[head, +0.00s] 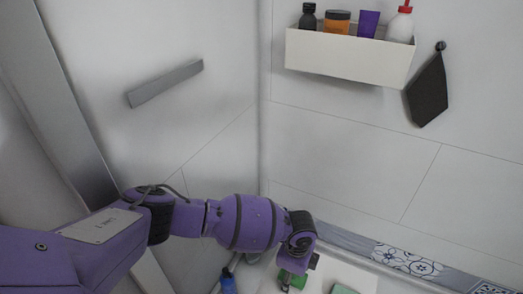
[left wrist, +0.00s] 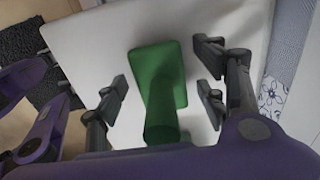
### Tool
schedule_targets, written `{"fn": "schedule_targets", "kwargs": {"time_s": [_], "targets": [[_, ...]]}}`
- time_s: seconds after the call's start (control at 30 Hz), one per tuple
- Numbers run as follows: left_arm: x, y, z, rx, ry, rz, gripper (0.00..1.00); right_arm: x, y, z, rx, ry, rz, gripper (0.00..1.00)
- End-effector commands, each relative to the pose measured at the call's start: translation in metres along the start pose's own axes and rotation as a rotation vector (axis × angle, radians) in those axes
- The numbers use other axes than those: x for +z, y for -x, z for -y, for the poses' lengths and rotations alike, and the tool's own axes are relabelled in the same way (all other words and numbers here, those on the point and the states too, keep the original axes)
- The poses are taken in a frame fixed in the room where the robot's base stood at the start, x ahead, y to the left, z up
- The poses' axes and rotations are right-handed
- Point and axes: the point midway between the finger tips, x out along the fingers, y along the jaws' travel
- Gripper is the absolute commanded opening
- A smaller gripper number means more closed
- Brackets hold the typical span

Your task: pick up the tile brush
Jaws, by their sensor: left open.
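The green tile brush (left wrist: 164,82) shows in the left wrist view, with a flat block-like head and a thick round handle pointing toward my wrist. It is over a white surface (left wrist: 100,40). My left gripper (left wrist: 160,98) is open, with its dark fingers apart on either side of the brush and not visibly touching it. In the head view, green parts (head: 291,279) show below my left gripper (head: 298,268), mostly hidden by my wrist.
A white wall shelf (head: 345,55) holds several bottles and jars. A dark cloth (head: 428,92) hangs beside it, and a grey bar (head: 166,83) is on the left wall.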

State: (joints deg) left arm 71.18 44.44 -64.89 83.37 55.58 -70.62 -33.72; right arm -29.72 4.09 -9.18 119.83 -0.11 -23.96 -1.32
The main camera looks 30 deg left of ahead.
Motion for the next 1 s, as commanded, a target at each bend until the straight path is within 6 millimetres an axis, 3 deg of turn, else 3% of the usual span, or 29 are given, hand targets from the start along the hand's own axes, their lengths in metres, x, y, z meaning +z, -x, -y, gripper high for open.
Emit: {"fn": "schedule_targets", "kwargs": {"time_s": [0.07, 0.4, 0.77, 1.0], "targets": [[-0.001, 0.002, 0.003, -0.005, -0.001, -0.001, 0.57, -0.002, 0.001, 0.0, 0.0, -0.001, -0.004, 0.4], [-0.001, 0.002, 0.002, -0.004, -0.001, -0.001, 0.13, 0.002, 0.0, 0.001, 0.0, -0.002, 0.003, 0.4], [-0.001, 0.008, 0.003, -0.005, -0.001, -0.001, 0.13, 0.002, 0.003, 0.001, 0.0, -0.002, 0.006, 0.4], [-0.001, 0.037, 0.004, -0.009, -0.002, -0.001, 0.13, -0.022, 0.018, -0.002, 0.004, -0.001, -0.023, 0.4]]}}
